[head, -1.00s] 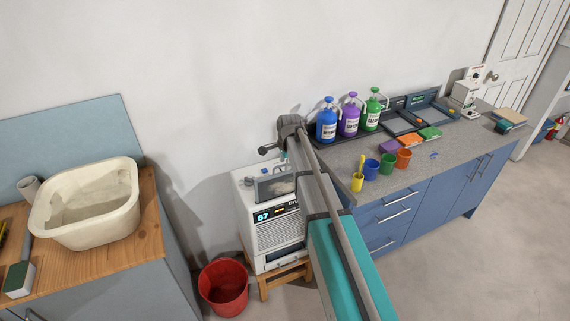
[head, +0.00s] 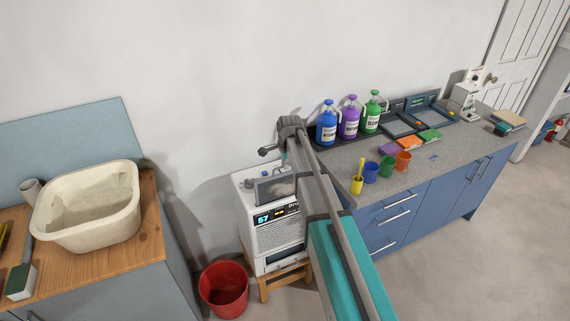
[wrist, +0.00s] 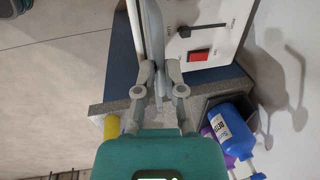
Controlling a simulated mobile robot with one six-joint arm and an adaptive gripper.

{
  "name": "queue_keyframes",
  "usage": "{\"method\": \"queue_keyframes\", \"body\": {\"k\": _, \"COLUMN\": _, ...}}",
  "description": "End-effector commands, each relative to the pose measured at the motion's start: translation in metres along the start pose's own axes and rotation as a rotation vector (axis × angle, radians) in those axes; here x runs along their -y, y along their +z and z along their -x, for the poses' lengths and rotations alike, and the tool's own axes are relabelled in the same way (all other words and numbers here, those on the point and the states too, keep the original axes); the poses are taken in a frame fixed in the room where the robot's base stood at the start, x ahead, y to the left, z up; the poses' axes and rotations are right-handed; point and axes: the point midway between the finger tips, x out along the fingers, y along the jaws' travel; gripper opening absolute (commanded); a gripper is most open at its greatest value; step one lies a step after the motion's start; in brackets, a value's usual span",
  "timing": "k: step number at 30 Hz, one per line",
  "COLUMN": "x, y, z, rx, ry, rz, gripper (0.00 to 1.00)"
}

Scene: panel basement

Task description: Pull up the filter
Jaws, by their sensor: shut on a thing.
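The filter (head: 275,188) is a flat grey panel with a pale frame. In the head view it stands up at the top of a white machine (head: 278,236) with a lit display; whether its lower edge is still inside is unclear. The wrist view shows the panel (wrist: 152,28) edge-on, beside the machine's white face with a red switch (wrist: 199,56). My gripper (wrist: 159,80) is shut on the panel's near edge. In the head view my arm hides most of the gripper and part of the machine.
The machine stands on a wooden stool (head: 263,290), with a red bucket (head: 223,289) at its left. A blue counter (head: 400,215) with cups and bottles is close on the right. A wooden bench with a cream basin (head: 88,208) is left.

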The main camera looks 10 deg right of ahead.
Motion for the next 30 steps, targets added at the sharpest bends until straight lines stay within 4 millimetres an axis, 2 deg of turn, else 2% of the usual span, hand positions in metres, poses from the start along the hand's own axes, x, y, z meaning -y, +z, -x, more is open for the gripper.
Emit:
{"method": "queue_keyframes", "body": {"k": 3, "x": 0.004, "y": 0.0, "z": 0.015, "rx": 0.0, "ry": -0.002, "rz": 0.0, "gripper": 0.0}}
{"method": "queue_keyframes", "body": {"k": 21, "x": 0.014, "y": 0.0, "z": 0.066, "rx": -0.001, "ry": -0.003, "rz": 0.0, "gripper": 0.0}}
{"method": "queue_keyframes", "body": {"k": 30, "x": 0.016, "y": 0.0, "z": 0.071, "rx": -0.001, "ry": -0.005, "rz": 0.0, "gripper": 0.0}}
